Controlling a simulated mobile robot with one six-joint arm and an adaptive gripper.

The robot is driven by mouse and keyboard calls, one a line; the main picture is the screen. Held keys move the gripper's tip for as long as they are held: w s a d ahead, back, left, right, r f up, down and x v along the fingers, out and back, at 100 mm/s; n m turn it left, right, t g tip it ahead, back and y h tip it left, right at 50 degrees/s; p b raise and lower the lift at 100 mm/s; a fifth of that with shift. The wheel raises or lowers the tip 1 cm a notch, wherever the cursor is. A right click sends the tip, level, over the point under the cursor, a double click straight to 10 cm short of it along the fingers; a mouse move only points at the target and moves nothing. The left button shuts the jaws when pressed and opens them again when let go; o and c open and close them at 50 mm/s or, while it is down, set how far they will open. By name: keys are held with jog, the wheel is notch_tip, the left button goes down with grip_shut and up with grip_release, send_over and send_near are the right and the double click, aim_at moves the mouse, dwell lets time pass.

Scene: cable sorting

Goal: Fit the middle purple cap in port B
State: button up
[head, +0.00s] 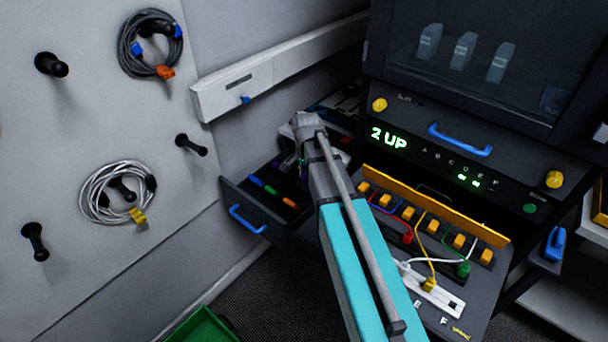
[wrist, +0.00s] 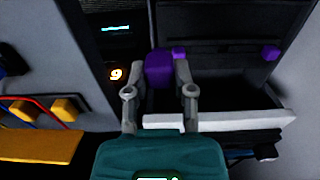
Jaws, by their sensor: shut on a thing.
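My gripper (wrist: 160,85) is shut on a purple cap (wrist: 158,68) in the wrist view and holds it at the rim of an open drawer. A smaller purple piece (wrist: 179,52) shows just behind it, and another purple piece (wrist: 263,59) shows farther right. In the head view my arm reaches over the open drawer (head: 232,196), and the gripper's fingers and held cap cannot be made out. The port panel (head: 475,308) lies right of my arm. Letters E and F are readable at its front; port B cannot be made out, and my arm covers part of the panel.
Blue, green and orange pieces (head: 271,190) lie in the drawer. The display (head: 388,138) reads "2 UP". Coiled cables (head: 112,193) hang on wall pegs. A green bin (head: 200,328) stands below.

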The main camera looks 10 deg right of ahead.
aim_at(306, 173)
jog(key=shift+r, duration=0.15)
jog(key=shift+r+p, duration=1.6)
jog(key=shift+p, duration=0.15)
jog(key=shift+a, duration=0.1)
